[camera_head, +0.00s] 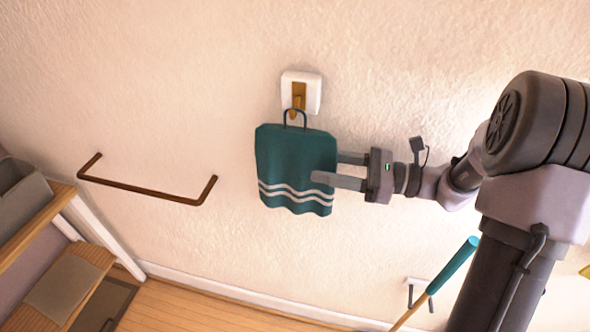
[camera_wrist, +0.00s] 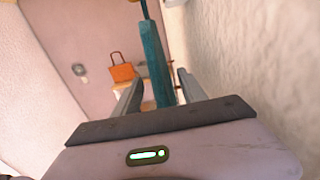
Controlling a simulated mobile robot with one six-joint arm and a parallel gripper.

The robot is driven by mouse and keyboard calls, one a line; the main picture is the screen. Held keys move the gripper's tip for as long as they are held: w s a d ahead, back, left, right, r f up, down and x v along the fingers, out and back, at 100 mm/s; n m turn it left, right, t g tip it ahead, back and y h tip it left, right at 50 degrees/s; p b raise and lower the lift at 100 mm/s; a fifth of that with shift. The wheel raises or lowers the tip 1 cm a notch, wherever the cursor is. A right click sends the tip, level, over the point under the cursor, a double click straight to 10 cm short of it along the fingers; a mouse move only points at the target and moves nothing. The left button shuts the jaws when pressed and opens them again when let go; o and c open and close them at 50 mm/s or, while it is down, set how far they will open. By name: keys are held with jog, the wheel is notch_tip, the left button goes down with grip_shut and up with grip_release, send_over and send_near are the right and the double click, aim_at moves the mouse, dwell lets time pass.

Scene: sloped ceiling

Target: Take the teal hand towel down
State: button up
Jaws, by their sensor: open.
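The teal hand towel (camera_head: 296,165) has white wavy stripes near its bottom. It hangs by a dark loop (camera_head: 295,116) from a brown hook (camera_head: 299,94) on a white wall plate. My gripper (camera_head: 325,168) is at the towel's right edge, with its two fingers pointing left. In the wrist view the towel (camera_wrist: 156,62) shows edge-on as a narrow teal strip. Its lower part lies between the open fingers of my gripper (camera_wrist: 157,92), nearer the right one. Whether a finger touches it I cannot tell.
A brown rail (camera_head: 145,192) is on the wall to the left. Shelves with a grey bin (camera_head: 20,205) stand at the far left. A teal-handled stick (camera_head: 453,265) leans at lower right. An orange bag (camera_wrist: 122,72) shows beyond in the wrist view.

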grip_shut()
jog(key=shift+r, duration=0.1)
jog(key=shift+r+p, duration=1.15)
jog(key=shift+r, duration=0.2)
jog(key=s+a, duration=0.2)
jog(key=s, duration=0.6)
jog(key=shift+a, duration=0.3)
jog(key=shift+s+f, duration=0.1)
